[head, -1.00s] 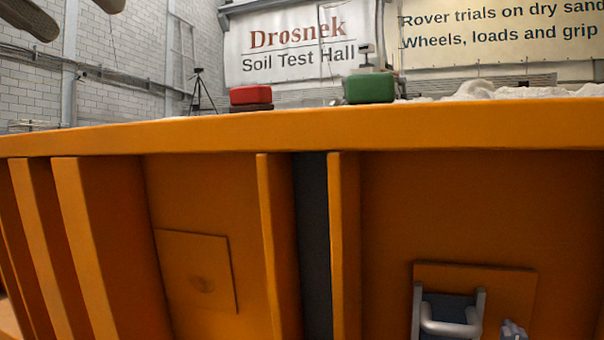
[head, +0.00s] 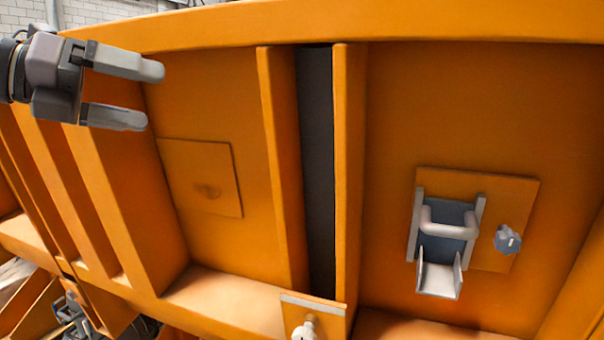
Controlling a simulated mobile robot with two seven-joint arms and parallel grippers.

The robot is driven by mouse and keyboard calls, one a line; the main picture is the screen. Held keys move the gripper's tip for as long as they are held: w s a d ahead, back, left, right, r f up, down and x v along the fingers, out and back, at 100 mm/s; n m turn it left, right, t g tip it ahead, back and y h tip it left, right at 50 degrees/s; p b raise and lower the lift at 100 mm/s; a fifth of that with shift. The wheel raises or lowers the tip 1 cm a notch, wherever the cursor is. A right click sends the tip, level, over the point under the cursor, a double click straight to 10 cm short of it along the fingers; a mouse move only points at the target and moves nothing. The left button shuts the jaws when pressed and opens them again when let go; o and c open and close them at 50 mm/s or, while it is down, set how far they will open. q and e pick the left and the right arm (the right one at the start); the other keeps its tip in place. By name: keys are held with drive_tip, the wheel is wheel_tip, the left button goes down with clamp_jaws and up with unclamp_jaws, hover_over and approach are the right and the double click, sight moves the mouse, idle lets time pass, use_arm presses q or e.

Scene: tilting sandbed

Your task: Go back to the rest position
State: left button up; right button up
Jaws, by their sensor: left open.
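My left gripper (head: 140,95) comes in at the upper left in the head view. Its two grey fingers are apart with nothing between them, and they point right in front of the orange side of the sandbed (head: 480,110). I cannot tell if it touches the wall. My right gripper is not in view.
A small plate with a pale knob (head: 306,328) sits at the bottom middle. Upright ribs (head: 280,150) stand out from the wall. Dark machinery shows at the lower left.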

use_arm(q)
drive_tip(key=w+f+n+t+h, duration=0.15)
drive_tip(key=f+n, duration=0.45)
drive_tip(key=f, duration=0.6)
drive_tip(key=w+f+n+t+h, duration=0.1)
drive_tip(key=w+f+n+t, duration=0.3)
drive_tip(key=f, duration=0.9)
drive_tip(key=s+a+f+n+y, duration=0.4)
drive_tip(key=f+n, duration=0.2)
drive_tip(key=f, duration=0.3)
drive_tip(key=s+a+f+n+y, duration=0.3)
drive_tip(key=s+a+f+n, duration=0.15)
drive_tip(key=f, duration=0.45)
drive_tip(key=s+a+f+n+g+y, duration=0.2)
drive_tip(key=s+a+f+n+y, duration=0.1)
drive_tip(key=s+f, duration=0.55)
drive_tip(key=s+a+f+n+g+y, duration=0.3)
drive_tip(key=s+a+f+n, duration=0.1)
drive_tip(key=s+f, duration=0.45)
drive_tip(key=d+f+n, duration=0.1)
drive_tip(key=d+n, duration=0.3)
drive_tip(key=d, duration=0.4)
drive_tip(key=s+d+f+n+t, duration=0.1)
drive_tip(key=d+n, duration=0.3)
drive_tip(key=d, duration=0.5)
drive_tip(key=shift+s+d+f+n, duration=0.15)
drive_tip(key=shift+s+f+n, duration=0.15)
drive_tip(key=shift+f, duration=0.4)
drive_tip(key=shift+t+h, duration=0.25)
